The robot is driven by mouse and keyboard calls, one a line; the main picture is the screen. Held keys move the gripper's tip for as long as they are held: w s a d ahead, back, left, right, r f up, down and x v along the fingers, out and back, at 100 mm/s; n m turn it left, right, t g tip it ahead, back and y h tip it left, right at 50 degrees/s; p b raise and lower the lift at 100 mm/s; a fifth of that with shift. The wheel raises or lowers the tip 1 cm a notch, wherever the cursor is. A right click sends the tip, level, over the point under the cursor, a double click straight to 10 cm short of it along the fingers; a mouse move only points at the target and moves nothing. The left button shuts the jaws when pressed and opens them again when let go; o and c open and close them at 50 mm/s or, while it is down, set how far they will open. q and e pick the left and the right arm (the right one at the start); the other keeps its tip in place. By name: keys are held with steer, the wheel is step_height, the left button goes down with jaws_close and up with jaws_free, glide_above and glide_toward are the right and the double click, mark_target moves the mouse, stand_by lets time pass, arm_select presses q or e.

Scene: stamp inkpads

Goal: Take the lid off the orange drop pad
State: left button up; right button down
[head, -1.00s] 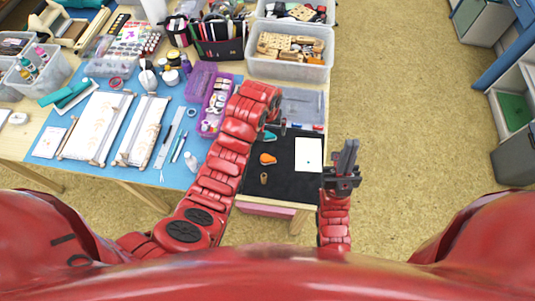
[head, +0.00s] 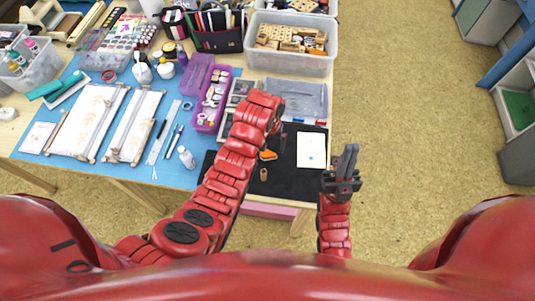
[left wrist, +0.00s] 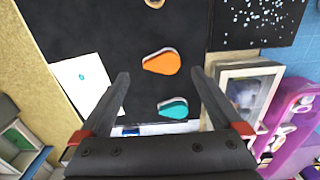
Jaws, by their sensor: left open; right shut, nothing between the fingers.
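The orange drop pad (left wrist: 161,62) lies on the black mat (left wrist: 95,30). My right gripper (head: 347,163) is shut and empty beyond the mat's right edge.
A white card (head: 311,148) with a teal mark lies right of the orange pad. A small wooden stamp (head: 263,174) stands near the mat's front. A purple case (head: 207,115), framed pictures (left wrist: 245,90) and a clear bin (head: 290,62) border the mat. The mat's front is mostly clear.

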mark_target(268, 152)
arm_select(q)
steer(key=shift+f+p, duration=0.25)
steer(key=shift+p, duration=0.2)
step_height(268, 152, down, 4)
steer(key=shift+w+a+r+p, duration=0.1)
steer(key=shift+r+p, duration=0.15)
steer(key=shift+p, duration=0.75)
steer(key=shift+f, duration=0.65)
steer(key=shift+c, duration=0.3)
steer(key=c, duration=1.2)
